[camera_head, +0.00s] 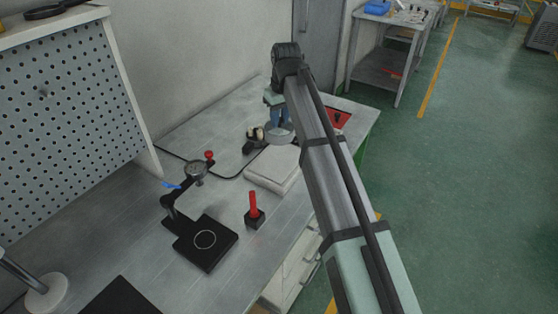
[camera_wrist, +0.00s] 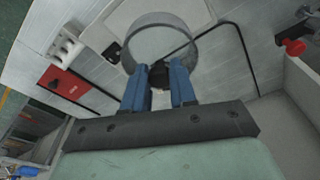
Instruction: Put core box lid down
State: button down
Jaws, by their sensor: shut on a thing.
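My gripper (camera_wrist: 159,88), with blue fingers, is shut on the black knob of the core box lid. The lid (camera_wrist: 134,42) is a round grey piece beyond the fingertips in the wrist view, and its knob (camera_wrist: 158,73) sits between the fingers. In the head view my gripper (camera_head: 279,122) is over the far part of the bench, and my arm hides part of it. A pale, box-like block (camera_head: 272,168) lies on the bench just nearer than the gripper. I cannot tell whether the lid touches anything below it.
A dial gauge stand (camera_head: 205,243) and a red-handled tool in a black block (camera_head: 254,212) stand nearer on the bench. A black-and-white object (camera_head: 254,137) is left of the gripper. A red plate (camera_head: 339,118) lies to the right. A perforated panel (camera_head: 65,120) rises at left.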

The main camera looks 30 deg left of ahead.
jog(key=shift+f+n, duration=0.15)
jog(key=shift+n, duration=0.15)
notch_tip(320, 180, down, 10)
jog(key=shift+r, duration=0.15)
dwell(0.5)
jog(key=c, duration=0.9)
grip_release()
jog(key=r, duration=0.4)
jog(key=d+r, duration=0.1)
jog(key=r, duration=0.7)
jog(key=shift+s+d, duration=0.3)
